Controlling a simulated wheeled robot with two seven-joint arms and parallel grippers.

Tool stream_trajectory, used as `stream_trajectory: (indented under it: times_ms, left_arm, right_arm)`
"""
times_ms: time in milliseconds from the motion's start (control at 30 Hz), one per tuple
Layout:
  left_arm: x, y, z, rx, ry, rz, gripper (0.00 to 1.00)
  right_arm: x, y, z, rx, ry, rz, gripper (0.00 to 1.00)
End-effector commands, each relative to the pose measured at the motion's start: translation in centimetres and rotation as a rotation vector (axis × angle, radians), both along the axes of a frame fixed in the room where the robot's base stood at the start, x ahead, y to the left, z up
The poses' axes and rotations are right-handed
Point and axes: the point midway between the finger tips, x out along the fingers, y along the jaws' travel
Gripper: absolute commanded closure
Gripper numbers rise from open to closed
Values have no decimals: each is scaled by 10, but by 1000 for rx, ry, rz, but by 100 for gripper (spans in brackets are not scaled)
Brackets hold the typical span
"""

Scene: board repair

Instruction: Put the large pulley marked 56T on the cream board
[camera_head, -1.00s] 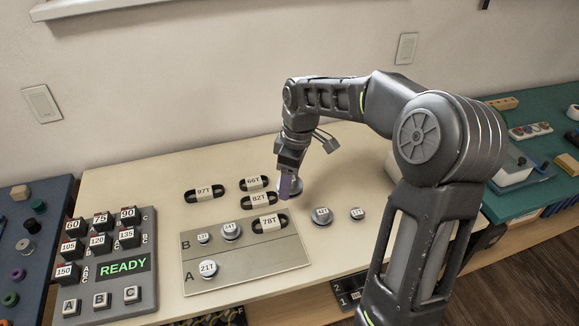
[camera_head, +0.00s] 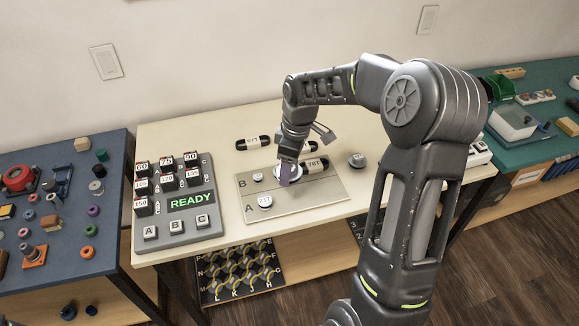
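My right gripper (camera_head: 287,178), with purple fingertips, is over row B of the cream board (camera_head: 311,196). It looks shut on a large pale pulley (camera_head: 296,174), whose disc shows around the fingers. The fingers hide its label, and I cannot tell whether it touches the board. A small pulley (camera_head: 258,177) sits in row B to its left, and a 21T pulley (camera_head: 265,200) sits in row A. A belt marked 78T (camera_head: 316,164) lies at the board's back right.
A grey pulley (camera_head: 357,160) stands on the table right of the board. The 97T belt (camera_head: 252,143) lies behind it. A button panel (camera_head: 178,221) reading READY stands at the left. My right arm covers the table's right part.

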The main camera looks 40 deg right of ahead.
Motion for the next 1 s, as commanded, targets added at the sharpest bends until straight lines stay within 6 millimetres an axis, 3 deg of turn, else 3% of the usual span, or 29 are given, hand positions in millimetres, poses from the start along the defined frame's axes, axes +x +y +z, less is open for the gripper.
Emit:
stream_trajectory:
  times_ms: [267,733,1000]
  left_arm:
    - [0,0,-14,0,-1,0,48]
    - [1,0,-54,1,-4,1,48]
    - [1,0,-64,1,-5,2,48]
  right_arm:
    - [0,0,-18,0,1,0,82]
    - [0,0,-74,1,1,-1,82]
    - [0,0,-89,0,0,-1,82]
